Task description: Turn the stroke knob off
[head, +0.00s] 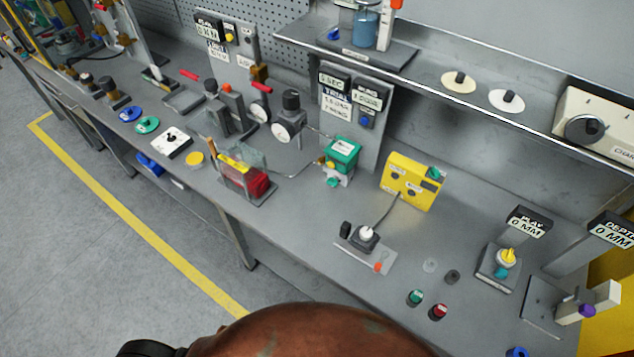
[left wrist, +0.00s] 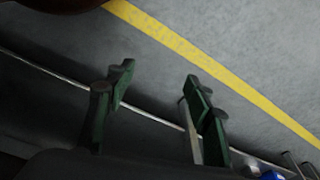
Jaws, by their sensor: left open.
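No label that I can read says stroke, so I cannot tell which knob is the stroke knob. In the head view, a grey panel with small signs carries a blue knob (head: 367,121). A yellow knob (head: 507,256) sits under a sign reading 0 MM at the right. A purple knob (head: 587,311) is on a fixture near another 0 MM sign. My left gripper (left wrist: 155,108) shows in the left wrist view, its green fingers apart and empty above the floor. It touches no knob. My right gripper is not in view.
The grey bench (head: 300,225) runs across the head view. A yellow box (head: 411,181), a green-topped valve (head: 342,153) and a cabled plug on a plate (head: 365,238) stand on it. Green and red buttons lie near the front edge. A shelf (head: 480,110) overhangs the back. The floor has a yellow line (left wrist: 205,60).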

